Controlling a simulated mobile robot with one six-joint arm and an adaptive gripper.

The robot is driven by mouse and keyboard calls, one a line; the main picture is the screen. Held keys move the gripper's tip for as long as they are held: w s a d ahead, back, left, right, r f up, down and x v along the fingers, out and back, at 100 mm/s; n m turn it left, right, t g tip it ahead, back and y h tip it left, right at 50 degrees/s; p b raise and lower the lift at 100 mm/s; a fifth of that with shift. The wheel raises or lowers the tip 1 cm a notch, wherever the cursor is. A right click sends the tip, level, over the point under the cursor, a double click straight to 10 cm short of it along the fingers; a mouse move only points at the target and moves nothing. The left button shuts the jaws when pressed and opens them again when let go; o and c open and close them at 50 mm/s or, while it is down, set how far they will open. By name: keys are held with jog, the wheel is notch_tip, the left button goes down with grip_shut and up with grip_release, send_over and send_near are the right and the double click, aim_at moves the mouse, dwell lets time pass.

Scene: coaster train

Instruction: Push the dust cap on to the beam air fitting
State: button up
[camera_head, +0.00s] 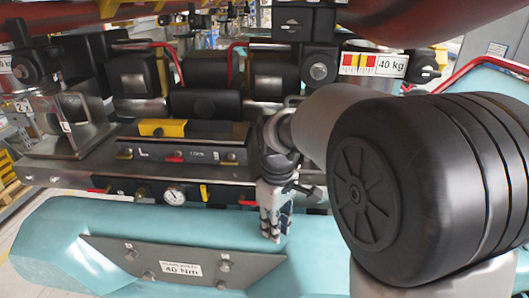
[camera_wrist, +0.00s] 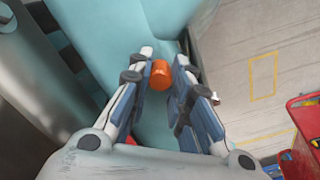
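My gripper (camera_head: 272,232) points down in front of the grey beam (camera_head: 75,175), at the right of the gauge, with its fingertips over the teal frame. In the wrist view my gripper (camera_wrist: 165,65) has its two blue-padded fingers close together on either side of an orange cap (camera_wrist: 160,75). The cap sits between the fingertips and appears gripped. It is hidden in the head view. I cannot pick out the beam air fitting for certain in either view; my arm and gripper cover part of the beam.
The teal frame (camera_head: 150,222) with a bolted plate (camera_head: 110,252) lies below the beam. A round gauge (camera_head: 174,196) and red handles (camera_head: 98,190) line the beam front. A red rack (camera_wrist: 302,135) stands at the right in the wrist view, beside open floor (camera_wrist: 240,50).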

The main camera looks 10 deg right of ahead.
jog(key=shift+c, duration=1)
jog(key=shift+r, duration=0.1)
